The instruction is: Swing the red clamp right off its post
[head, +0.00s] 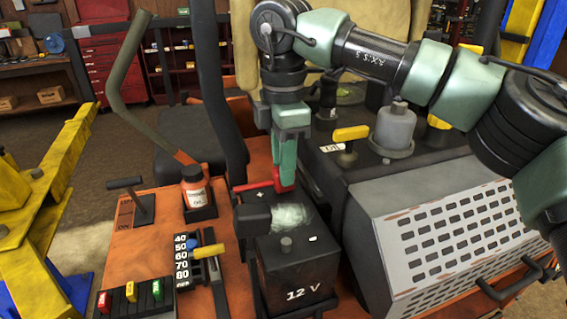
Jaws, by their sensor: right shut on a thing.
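The red clamp (254,186) is at the back of the black 12 V battery (297,268), near a small plus mark. My right gripper (284,186) comes down from above and is shut on the clamp's right end. The fingers hide that end, and I cannot tell whether the clamp still sits around its post. A short grey stub (286,243) stands on the front of the battery top. A pale crusty patch (290,216) lies on the battery top. My left gripper is not in view.
A dark block (252,220) sits at the battery's left edge. An oil bottle (194,187) and yellow-handled lever (208,251) stand to the left. The perforated grey cover (450,240) and a yellow-handled valve (350,134) are close on the right.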

